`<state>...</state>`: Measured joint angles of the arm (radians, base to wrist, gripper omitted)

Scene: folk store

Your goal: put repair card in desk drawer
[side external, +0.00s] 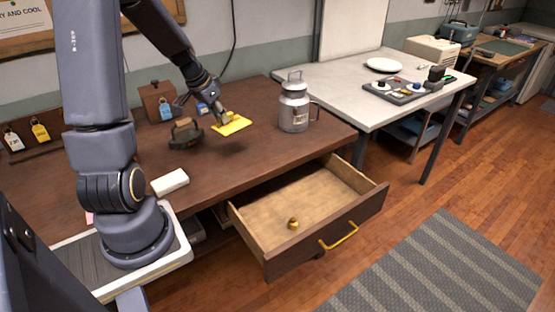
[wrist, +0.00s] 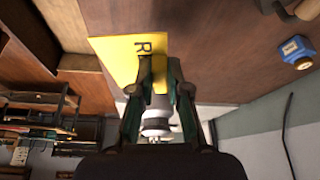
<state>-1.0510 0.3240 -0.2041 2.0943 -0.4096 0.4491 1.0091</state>
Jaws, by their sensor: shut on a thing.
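The yellow repair card (side external: 232,125) is in my gripper (side external: 226,117), over the wooden desk between the iron and the milk can. In the wrist view the card (wrist: 118,58) shows a dark letter R, and my gripper (wrist: 159,88) is shut on its edge. The desk drawer (side external: 300,210) is pulled open at the desk's front right, below and to the right of the card. A small brass object (side external: 293,223) lies inside it, and the rest of its floor looks bare. I cannot tell how high the card is above the desk.
A grey milk can (side external: 294,103) stands right of the card, and an old iron (side external: 186,133) stands to its left. A white block (side external: 170,182) lies near the desk's front edge. A blue-tagged wooden box (side external: 158,100) stands behind. A white table (side external: 400,75) adjoins the desk.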

